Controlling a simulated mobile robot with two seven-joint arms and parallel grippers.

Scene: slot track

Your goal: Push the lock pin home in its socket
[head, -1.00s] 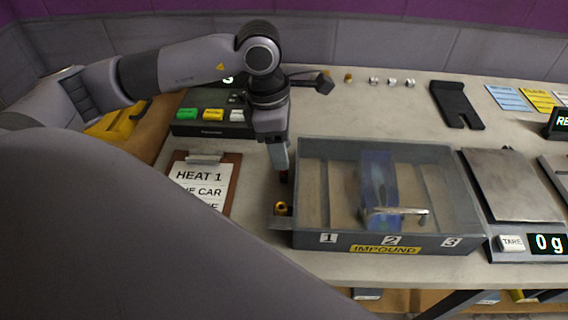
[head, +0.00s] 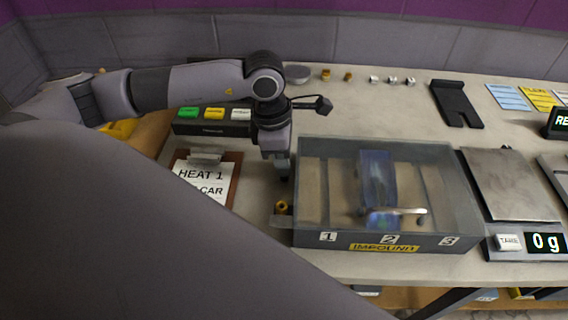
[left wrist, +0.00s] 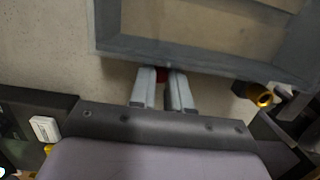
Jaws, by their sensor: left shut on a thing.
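The impound case (head: 340,241) is a grey box with a clear top and numbered bays. A bracket (head: 283,221) at its front left corner carries a brass ring-like socket (head: 281,207), which also shows at the right in the left wrist view (left wrist: 259,95). My left gripper (head: 282,175) points down beside the case's left wall, behind the socket. In the left wrist view the gripper (left wrist: 163,77) is shut on a small red thing (left wrist: 161,74), seemingly the lock pin, mostly hidden between the fingers. It is apart from the socket. My right gripper is not in view.
A blue car (head: 376,178) and a metal handle (head: 400,211) show at bay 2. A clipboard (head: 232,180) lies left of my gripper, with a button panel (head: 212,128) behind. A scale (head: 505,183) stands right of the case. Bare table lies behind the case.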

